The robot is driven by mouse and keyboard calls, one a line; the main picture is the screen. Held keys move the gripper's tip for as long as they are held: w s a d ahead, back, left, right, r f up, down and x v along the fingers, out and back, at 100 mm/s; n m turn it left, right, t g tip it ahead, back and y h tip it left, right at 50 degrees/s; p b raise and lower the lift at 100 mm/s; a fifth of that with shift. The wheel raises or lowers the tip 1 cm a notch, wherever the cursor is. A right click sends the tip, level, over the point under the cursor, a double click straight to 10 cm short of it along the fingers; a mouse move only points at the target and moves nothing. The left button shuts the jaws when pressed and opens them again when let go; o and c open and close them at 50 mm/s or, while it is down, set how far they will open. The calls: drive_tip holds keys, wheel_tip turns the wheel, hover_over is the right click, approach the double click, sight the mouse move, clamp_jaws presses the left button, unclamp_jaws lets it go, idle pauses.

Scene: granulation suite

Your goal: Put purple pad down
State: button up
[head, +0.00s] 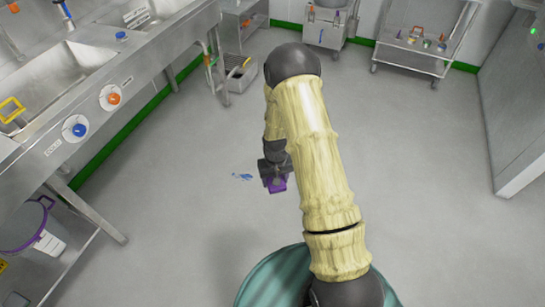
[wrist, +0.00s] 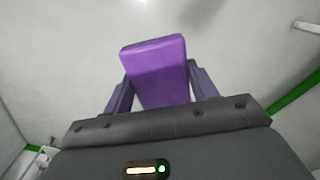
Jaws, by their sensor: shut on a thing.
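The purple pad (wrist: 158,70) is a flat rounded block between the two fingers of my gripper (wrist: 160,85) in the wrist view. My gripper is shut on it. In the head view, my gripper (head: 275,183) hangs over the open floor near the middle, and the purple pad (head: 277,186) shows at its end. Part of the pad is hidden by the gripper there. I cannot tell how high it is above the floor.
A blue mark or small item (head: 242,177) lies on the grey floor just left of my gripper. A steel sink counter (head: 140,80) runs along the left, with a purple-rimmed bucket (head: 28,225) below. A wheeled cart (head: 420,42) stands at the back right. The floor (head: 430,180) to the right is clear.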

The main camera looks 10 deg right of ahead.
drive_tip(key=s+f+p, duration=0.3)
drive_tip(key=s+p, duration=0.2)
drive_tip(key=p, duration=0.3)
drive_tip(key=shift+s+f+p, duration=0.15)
drive_tip(key=shift+f+p, duration=0.2)
drive_tip(key=shift+f, duration=0.05)
drive_tip(key=shift+d, duration=0.1)
